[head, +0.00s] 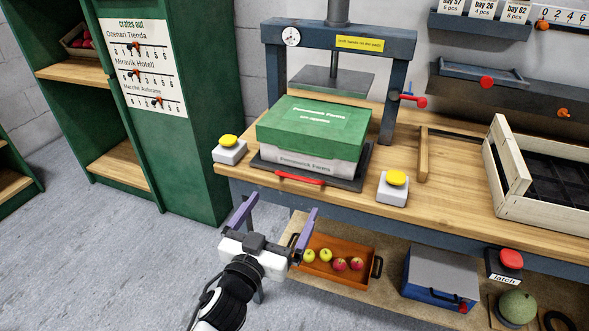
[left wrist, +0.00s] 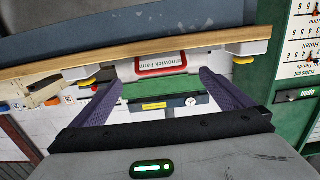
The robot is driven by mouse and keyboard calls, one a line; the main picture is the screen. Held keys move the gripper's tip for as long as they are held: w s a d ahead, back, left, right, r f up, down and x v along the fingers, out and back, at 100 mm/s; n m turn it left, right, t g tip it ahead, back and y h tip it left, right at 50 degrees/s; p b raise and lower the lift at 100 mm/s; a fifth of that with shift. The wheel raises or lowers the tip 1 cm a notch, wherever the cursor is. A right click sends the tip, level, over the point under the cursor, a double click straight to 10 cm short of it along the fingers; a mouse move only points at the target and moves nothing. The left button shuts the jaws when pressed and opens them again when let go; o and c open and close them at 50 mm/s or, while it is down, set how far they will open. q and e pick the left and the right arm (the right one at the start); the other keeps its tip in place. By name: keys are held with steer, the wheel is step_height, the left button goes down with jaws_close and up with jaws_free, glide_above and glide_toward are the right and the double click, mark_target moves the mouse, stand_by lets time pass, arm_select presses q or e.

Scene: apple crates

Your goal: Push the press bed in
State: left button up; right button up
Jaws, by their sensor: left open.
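The press bed is a dark flat plate (head: 364,172) on the wooden bench, drawn out toward the front edge, with a red handle (head: 300,179) along its front. A box with a green lid (head: 313,122) and pale lower part sits on it, in front of the raised press plate (head: 331,80). My left gripper (head: 285,203) is open and empty, in front of and below the handle, apart from it. In the left wrist view, turned upside down, the red handle (left wrist: 161,64) shows between the open fingers (left wrist: 160,80). My right gripper is not in view.
Yellow buttons stand left (head: 229,141) and right (head: 397,178) of the bed. The press frame (head: 274,75) rises behind. A wooden crate (head: 516,180) is at right. Below, a shelf holds an orange tray (head: 318,277) of apples and a blue box (head: 440,278). A green cabinet (head: 190,120) stands left.

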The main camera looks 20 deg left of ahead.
mark_target(296, 179)
arm_select(q)
steer(key=w, duration=0.7)
steer(key=w+r, duration=0.1)
steer(key=w, duration=0.2)
steer(key=shift+w+d, duration=0.15)
steer(key=shift+w, duration=0.2)
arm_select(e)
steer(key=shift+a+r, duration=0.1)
